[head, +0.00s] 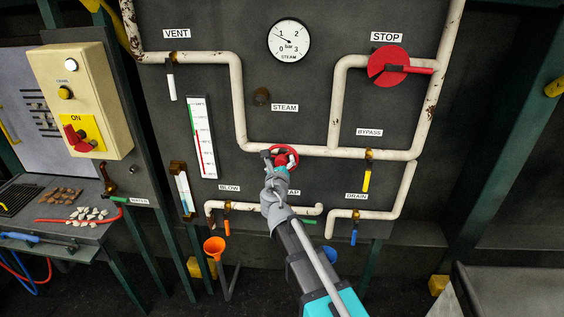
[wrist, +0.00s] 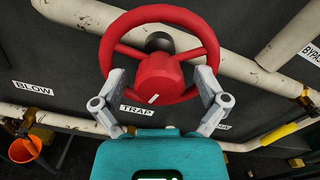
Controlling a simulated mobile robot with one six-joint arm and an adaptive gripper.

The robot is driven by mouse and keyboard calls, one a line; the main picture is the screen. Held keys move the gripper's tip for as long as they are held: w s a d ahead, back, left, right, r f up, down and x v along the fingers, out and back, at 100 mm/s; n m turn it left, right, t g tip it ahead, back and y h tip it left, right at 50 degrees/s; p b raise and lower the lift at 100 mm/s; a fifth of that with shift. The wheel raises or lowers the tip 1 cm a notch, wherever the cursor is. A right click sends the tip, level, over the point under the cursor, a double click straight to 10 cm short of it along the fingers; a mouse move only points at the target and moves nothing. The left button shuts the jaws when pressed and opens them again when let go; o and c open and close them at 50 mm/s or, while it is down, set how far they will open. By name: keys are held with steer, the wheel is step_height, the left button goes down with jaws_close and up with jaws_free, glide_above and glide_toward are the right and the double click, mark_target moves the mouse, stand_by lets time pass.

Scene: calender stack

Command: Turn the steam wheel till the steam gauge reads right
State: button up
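The red steam wheel (head: 285,156) is mounted on the pale pipe at the middle of the dark panel. In the wrist view the wheel (wrist: 158,75) faces me, with a white mark low on its hub. My gripper (wrist: 160,76) is open, one finger at each side of the hub, the tips overlapping the rim; I cannot tell whether they touch it. In the head view my gripper (head: 275,166) is at the wheel and hides part of it. The round steam gauge (head: 289,41) is at the panel's top, marked in bar; its needle points left and slightly up, seemingly between 0 and 1.
Pale pipes with small valve levers cross the panel, including a yellow bypass lever (head: 366,181). An orange funnel (head: 214,245) sits below. A beige control box (head: 80,100) is at left.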

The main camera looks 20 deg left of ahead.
steer(key=v, duration=1.2)
steer(key=shift+d, duration=0.1)
steer(key=s+m, duration=0.1)
steer(key=m, duration=0.1)
steer(key=s+m, duration=0.1)
steer(key=m, duration=0.1)
steer(key=shift+s+d+f, duration=0.1)
steer(key=shift+s+d, duration=0.2)
steer(key=shift+s, duration=0.05)
steer(key=shift+w, duration=0.2)
stand_by(0.3)
steer(key=x, duration=1.3)
steer(key=shift+w+a, duration=0.15)
steer(key=shift+w, duration=0.1)
steer(key=c, duration=1.2)
